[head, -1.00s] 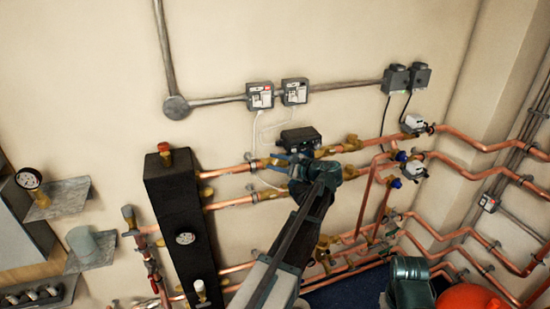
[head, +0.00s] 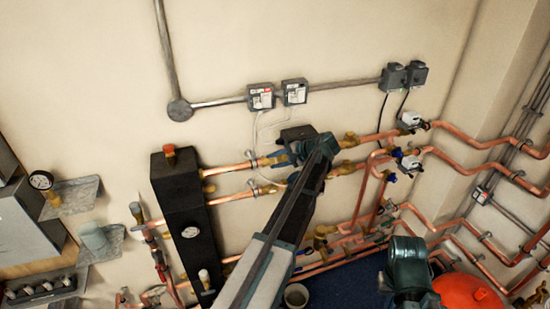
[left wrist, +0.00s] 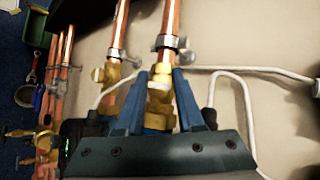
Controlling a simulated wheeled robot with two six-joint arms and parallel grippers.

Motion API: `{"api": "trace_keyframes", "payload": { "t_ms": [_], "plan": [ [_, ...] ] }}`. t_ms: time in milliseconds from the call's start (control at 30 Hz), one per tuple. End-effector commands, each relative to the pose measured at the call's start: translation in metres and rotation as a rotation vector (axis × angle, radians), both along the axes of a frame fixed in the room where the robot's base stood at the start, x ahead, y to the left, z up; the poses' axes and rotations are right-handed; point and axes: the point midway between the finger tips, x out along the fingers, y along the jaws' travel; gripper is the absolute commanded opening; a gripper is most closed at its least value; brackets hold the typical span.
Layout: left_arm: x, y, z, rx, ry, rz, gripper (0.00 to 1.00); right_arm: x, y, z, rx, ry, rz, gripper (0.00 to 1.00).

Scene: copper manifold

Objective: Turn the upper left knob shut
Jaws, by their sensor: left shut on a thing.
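The upper left knob sits on a brass valve (left wrist: 160,95) on an upper copper pipe. My left gripper is shut on the knob. In the head view my left gripper (head: 296,155) reaches the upper pipe just right of a brass fitting (head: 277,159), and my wrist covers the contact. My right arm shows at the lower right, but its gripper is not visible.
A dark box (head: 299,133) is on the wall right behind my left gripper. A second brass valve (left wrist: 107,73) stands close beside the gripped one. A black manifold block (head: 182,215) stands left. A red vessel (head: 467,296) is at the lower right. A pale cable (left wrist: 245,95) runs near the fingers.

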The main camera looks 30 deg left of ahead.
Motion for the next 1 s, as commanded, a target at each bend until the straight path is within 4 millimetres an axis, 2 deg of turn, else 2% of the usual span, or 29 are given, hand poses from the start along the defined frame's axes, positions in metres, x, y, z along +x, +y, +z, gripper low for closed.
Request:
{"api": "trace_keyframes", "payload": {
  "t_ms": [633, 667, 700, 800, 1000],
  "plan": [
    [0.0000, 0.0001, -0.0004, -0.025, -0.031, 0.027, 0.00, 0.0000, 0.0000, 0.0044, 0.000, 0.000, -0.001, 0.00],
    [0.0000, 0.0001, -0.0004, -0.025, -0.031, 0.027, 0.41, 0.0000, 0.0000, 0.0044, 0.000, 0.000, -0.001, 0.00],
    [0.0000, 0.0001, -0.0004, -0.025, -0.031, 0.027, 0.48, 0.0000, 0.0000, 0.0044, 0.000, 0.000, -0.001, 0.00],
    [-0.0001, 0.0001, -0.0004, -0.025, -0.030, 0.026, 0.66, 0.0000, 0.0000, 0.0044, 0.000, 0.000, -0.001, 0.00],
    [-0.0001, 0.0000, -0.0004, -0.025, -0.029, 0.025, 0.67, 0.0000, 0.0000, 0.0044, 0.000, 0.000, -0.001, 0.00]
  ]
}}
